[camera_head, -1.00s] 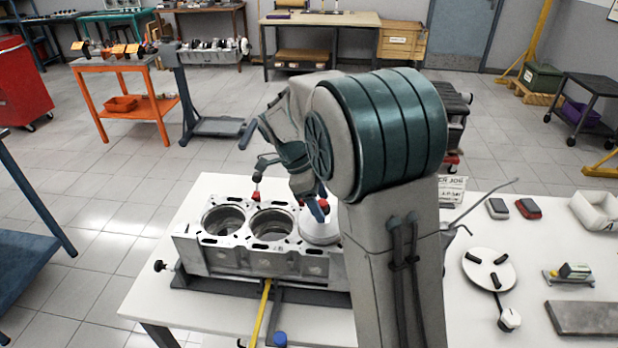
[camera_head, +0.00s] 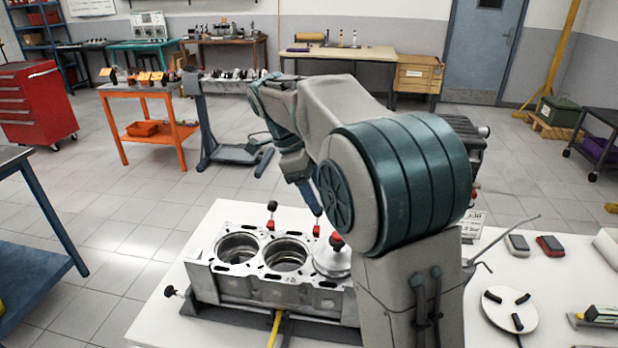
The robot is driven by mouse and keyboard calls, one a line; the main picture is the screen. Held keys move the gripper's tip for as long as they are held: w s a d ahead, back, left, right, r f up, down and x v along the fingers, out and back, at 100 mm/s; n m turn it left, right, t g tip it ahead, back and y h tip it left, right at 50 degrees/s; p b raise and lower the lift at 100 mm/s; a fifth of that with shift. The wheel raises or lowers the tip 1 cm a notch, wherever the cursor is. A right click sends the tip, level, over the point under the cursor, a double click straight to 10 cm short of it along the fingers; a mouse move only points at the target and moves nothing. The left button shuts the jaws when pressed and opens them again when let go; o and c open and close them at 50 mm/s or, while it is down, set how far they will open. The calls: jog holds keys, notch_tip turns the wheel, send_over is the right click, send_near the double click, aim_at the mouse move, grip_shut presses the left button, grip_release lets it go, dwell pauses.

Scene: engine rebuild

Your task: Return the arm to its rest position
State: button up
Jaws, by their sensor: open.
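My arm is raised in front of me, bent over at the elbow and reaching down toward the engine block. My gripper (camera_head: 313,200) is at its end, seen as a narrow blue finger above the block's back edge; the other finger is hard to make out. It is open, and I see nothing held in it. The engine block (camera_head: 270,285) sits on the white table with two open cylinder bores showing. A silver round part (camera_head: 328,263) with a dark and red knob (camera_head: 337,241) stands at its right end, partly hidden by my arm.
Two other red-based pieces, one with a dark knob (camera_head: 272,207), stand at the block's back edge.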

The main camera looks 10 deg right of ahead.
jog(key=s+d+f+n+t+y, duration=0.2)
jog(key=s+f+n, duration=0.2)
jog(key=s+n, duration=0.6)
jog(key=s+d+f+n+t+y, duration=0.2)
jog(key=s+d+f+n, duration=0.1)
jog(key=s+n, duration=0.8)
jog(key=shift+s+d+f+n, duration=0.15)
jog(key=shift+s+f+n, duration=0.15)
jog(key=shift+s+f, duration=0.5)
jog(key=shift+s+r, duration=0.15)
jog(key=shift+r, duration=0.1)
